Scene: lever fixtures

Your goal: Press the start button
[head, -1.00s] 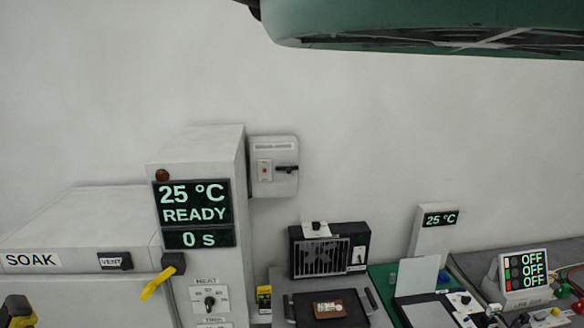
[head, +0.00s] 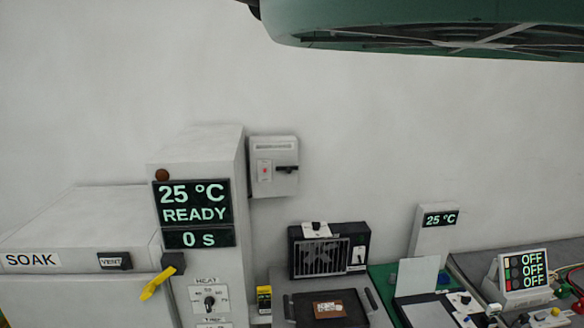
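No button labelled start shows in the head view. The oven cabinet's control column (head: 202,150) stands at left centre. Its display (head: 194,214) reads 25 °C, READY and 0 s, and a dark reddish-brown lamp (head: 162,175) sits above it. A HEAT dial (head: 209,302) is under the display; a second label below it is cut off by the frame edge. A yellow lever (head: 157,283) hangs tilted from a dark pivot beside the column. My gripper cannot be made out; only a small yellow sliver shows in the lower left corner, and I cannot tell what it is.
The SOAK chamber (head: 75,235) with a VENT knob (head: 115,261) is at left. A wall switch box (head: 273,168) hangs right of the column. A black fan heater (head: 328,252), a 25 °C post (head: 435,230) and an OFF display (head: 524,272) stand on the right.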

